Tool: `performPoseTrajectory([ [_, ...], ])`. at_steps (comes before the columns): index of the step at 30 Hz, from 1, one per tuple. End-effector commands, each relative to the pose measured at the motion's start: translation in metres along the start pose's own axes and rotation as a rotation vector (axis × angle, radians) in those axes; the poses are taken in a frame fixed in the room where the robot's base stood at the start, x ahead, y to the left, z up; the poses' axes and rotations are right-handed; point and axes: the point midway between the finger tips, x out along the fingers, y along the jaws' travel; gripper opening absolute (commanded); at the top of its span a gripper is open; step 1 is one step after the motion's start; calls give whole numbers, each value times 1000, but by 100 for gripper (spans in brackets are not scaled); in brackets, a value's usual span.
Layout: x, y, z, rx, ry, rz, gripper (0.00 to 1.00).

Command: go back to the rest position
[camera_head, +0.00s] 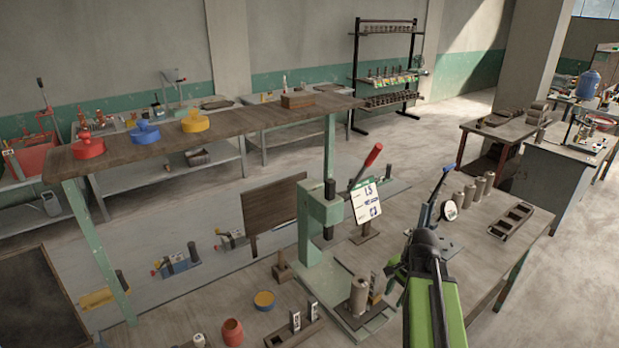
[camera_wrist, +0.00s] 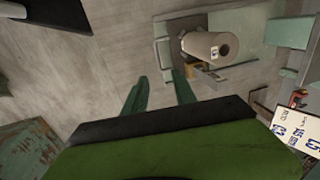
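My gripper (camera_head: 396,270) hangs at the end of my green and black arm, above the workbench in the head view. In the wrist view its two dark green fingers (camera_wrist: 160,78) stand apart with only the grey bench surface seen between them. A grey-brown clay cylinder (camera_head: 359,295) stands on the base of the green press (camera_head: 322,228), left of my gripper. In the wrist view the cylinder (camera_wrist: 205,47) lies beyond the right finger, with a gap between them. The underside of my gripper is partly hidden in the head view.
Right of my arm are several clay cylinders (camera_head: 470,193), a dark slotted tray (camera_head: 512,221) and a blue-handled tool (camera_head: 430,205). A white card (camera_head: 365,200) stands by the press. A red jar (camera_head: 232,331) and a slotted block (camera_head: 295,332) are at the front.

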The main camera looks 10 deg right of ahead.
Motion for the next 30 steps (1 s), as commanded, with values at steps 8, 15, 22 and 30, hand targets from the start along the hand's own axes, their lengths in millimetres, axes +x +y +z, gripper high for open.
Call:
performPoseTrajectory([
  [8, 79, -74, 129, -358, -40, 40, 33],
  [15, 94, -70, 192, -896, -75, 141, 33],
  [22, 91, -62, 189, -1083, -100, 164, 33],
  [30, 91, -62, 189, -1086, -100, 163, 33],
])
